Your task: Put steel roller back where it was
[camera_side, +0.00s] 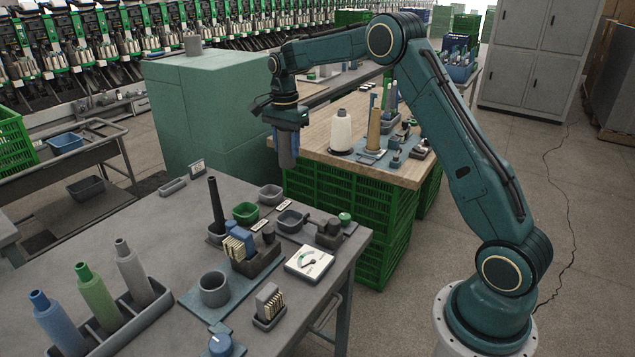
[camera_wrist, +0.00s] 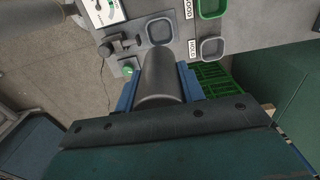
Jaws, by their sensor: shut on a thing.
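My gripper (camera_side: 287,120) is at the end of the arm, raised in the air beyond the far right side of the grey table (camera_side: 160,215). Its blue fingers are shut on a grey steel roller (camera_side: 287,152), which hangs down upright below them. In the wrist view the roller (camera_wrist: 161,75) lies between the two blue fingers, and it is clear of the table. A round grey holder (camera_side: 214,291) stands on a blue plate on the table; I cannot tell whether it is the roller's former place.
A rack (camera_side: 130,310) holds blue, green and grey cones. A tall dark tube (camera_side: 215,200) stands mid-table near a green bin (camera_side: 245,211), grey bins and a white gauge (camera_side: 310,262). A wooden table (camera_side: 325,128) with cones stands behind; a green cabinet (camera_side: 215,115) is left of my gripper.

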